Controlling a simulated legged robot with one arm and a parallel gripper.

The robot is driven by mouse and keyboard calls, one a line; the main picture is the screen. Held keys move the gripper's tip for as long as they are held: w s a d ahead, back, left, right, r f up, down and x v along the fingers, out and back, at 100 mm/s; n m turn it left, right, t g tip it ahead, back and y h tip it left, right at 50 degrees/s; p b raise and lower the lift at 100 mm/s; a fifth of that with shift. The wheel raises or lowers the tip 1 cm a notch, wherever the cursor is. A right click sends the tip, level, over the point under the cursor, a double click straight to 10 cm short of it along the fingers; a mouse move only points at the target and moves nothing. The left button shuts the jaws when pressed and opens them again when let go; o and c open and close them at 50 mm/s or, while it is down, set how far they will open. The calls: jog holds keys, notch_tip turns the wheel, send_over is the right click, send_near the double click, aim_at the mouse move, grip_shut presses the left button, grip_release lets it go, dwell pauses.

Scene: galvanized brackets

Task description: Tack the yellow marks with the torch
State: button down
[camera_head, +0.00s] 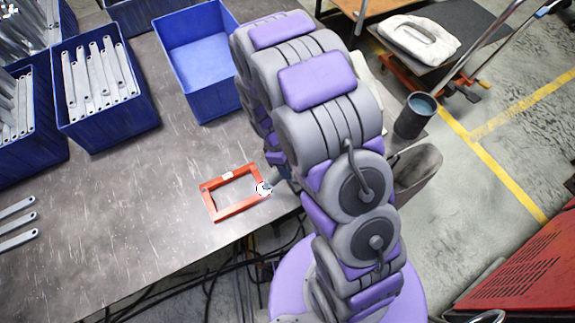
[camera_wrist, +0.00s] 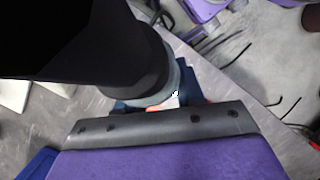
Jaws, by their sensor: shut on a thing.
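An orange-red rectangular frame (camera_head: 212,207) lies flat on the metal table near its front edge. A bright white spot (camera_head: 264,188) shows at its right corner. The tip of the torch (camera_head: 278,174) is at that corner, partly hidden by my arm. In the wrist view the torch (camera_wrist: 150,85) is a large dark body in front of the camera, with a small bit of orange and a white spot at its end. My gripper (camera_wrist: 160,118) is shut on the torch; its fingertips are mostly hidden. I cannot make out yellow marks; a pale patch sits on the frame's far side.
Blue bins (camera_head: 105,95) with galvanized brackets stand at the left, and an empty blue bin (camera_head: 200,60) stands behind the frame. Loose brackets (camera_head: 15,225) lie at the left edge. The table between is clear. A dark cup-like container (camera_head: 415,115) is right of my arm.

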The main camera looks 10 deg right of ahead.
dwell(0.6)
jog(key=shift+r+p, duration=1.65)
jog(key=shift+r, duration=1.4)
